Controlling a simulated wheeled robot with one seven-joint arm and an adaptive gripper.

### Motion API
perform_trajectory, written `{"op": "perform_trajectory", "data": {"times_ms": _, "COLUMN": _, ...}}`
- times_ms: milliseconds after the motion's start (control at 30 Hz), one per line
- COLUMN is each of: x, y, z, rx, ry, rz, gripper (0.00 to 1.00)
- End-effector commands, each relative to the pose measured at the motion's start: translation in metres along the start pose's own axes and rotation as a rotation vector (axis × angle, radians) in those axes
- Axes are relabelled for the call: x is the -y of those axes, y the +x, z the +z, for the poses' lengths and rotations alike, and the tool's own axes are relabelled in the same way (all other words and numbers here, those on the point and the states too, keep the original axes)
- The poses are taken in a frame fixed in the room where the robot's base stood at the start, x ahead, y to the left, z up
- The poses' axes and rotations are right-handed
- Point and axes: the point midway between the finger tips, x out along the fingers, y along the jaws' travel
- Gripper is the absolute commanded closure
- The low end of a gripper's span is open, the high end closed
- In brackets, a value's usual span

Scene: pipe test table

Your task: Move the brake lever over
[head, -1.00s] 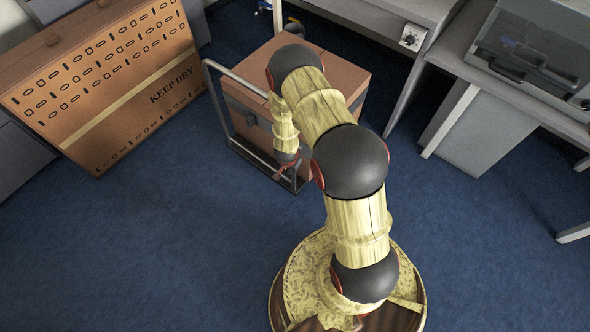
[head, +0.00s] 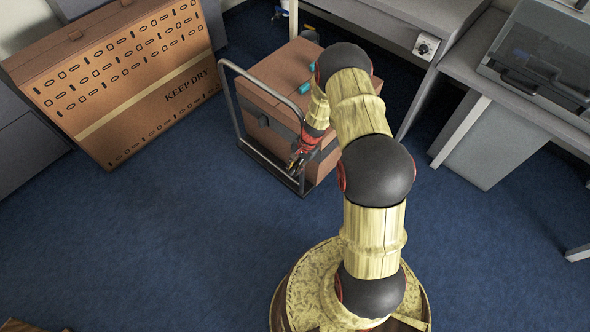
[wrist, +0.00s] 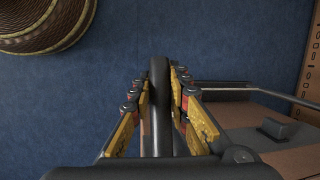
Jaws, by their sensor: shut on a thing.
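A dark, rounded bar, which I take to be the brake lever (wrist: 160,110), runs upright between the fingers of my gripper (wrist: 159,80) in the wrist view. The yellow and red fingers close on it from both sides, and its tip shows past them. In the head view my gripper (head: 297,160) is at the front right corner of a grey-framed trolley (head: 235,105). There the lever is too small and too covered by the gripper to make out clearly.
A brown case (head: 285,75) sits on the trolley, with a teal item (head: 305,88) on top. A large "KEEP DRY" crate (head: 130,80) leans at the left. Grey desks (head: 400,25) stand behind and to the right. The blue floor (head: 180,240) in front is clear.

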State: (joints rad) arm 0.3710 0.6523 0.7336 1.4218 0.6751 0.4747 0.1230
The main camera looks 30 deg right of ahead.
Motion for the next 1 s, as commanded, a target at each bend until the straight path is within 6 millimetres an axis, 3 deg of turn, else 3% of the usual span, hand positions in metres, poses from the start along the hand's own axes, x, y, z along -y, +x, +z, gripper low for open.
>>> {"op": "perform_trajectory", "data": {"times_ms": 367, "x": 0.0001, "y": -0.0004, "z": 0.0003, "rx": 0.005, "ry": 0.000, "rz": -0.001, "gripper": 1.00}}
{"op": "perform_trajectory", "data": {"times_ms": 400, "x": 0.0001, "y": -0.0004, "z": 0.0003, "rx": 0.005, "ry": 0.000, "rz": 0.000, "gripper": 0.82}}
{"op": "perform_trajectory", "data": {"times_ms": 733, "x": 0.0000, "y": -0.0003, "z": 0.0003, "rx": 0.005, "ry": 0.001, "rz": 0.000, "gripper": 0.63}}
{"op": "perform_trajectory", "data": {"times_ms": 1000, "x": 0.0000, "y": -0.0006, "z": 0.0003, "rx": 0.005, "ry": 0.001, "rz": -0.001, "gripper": 0.63}}
